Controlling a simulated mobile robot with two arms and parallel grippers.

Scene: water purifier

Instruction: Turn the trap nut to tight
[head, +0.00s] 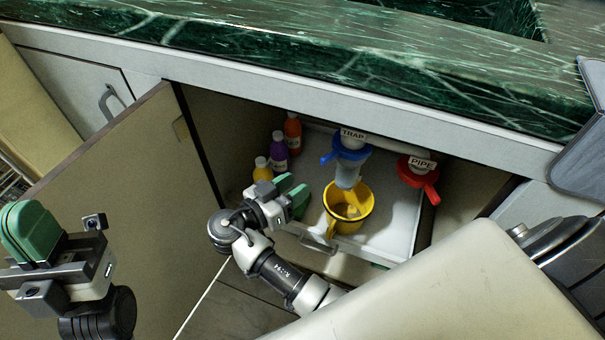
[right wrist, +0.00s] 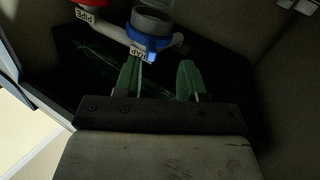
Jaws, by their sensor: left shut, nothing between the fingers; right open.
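The blue trap nut (head: 350,151) with a side tab sits under the TRAP label (head: 352,134) inside the open cabinet, with a pale cup-like part (head: 347,174) below it. In the right wrist view, the blue nut (right wrist: 150,42) is above and beyond my fingertips. My right gripper (head: 293,191) is open and empty, left of and lower than the nut in the head view; its green fingers (right wrist: 159,75) are spread apart in the wrist view, apart from the nut. My left gripper (head: 30,232) is shut and empty, far left by the cabinet door.
A red valve handle (head: 419,177) by the PIPE label is right of the trap. A yellow bucket (head: 360,216) stands below the trap. Yellow, purple (head: 278,151) and orange bottles stand at the back left. The open cabinet door (head: 130,190) is on the left; the counter overhangs above.

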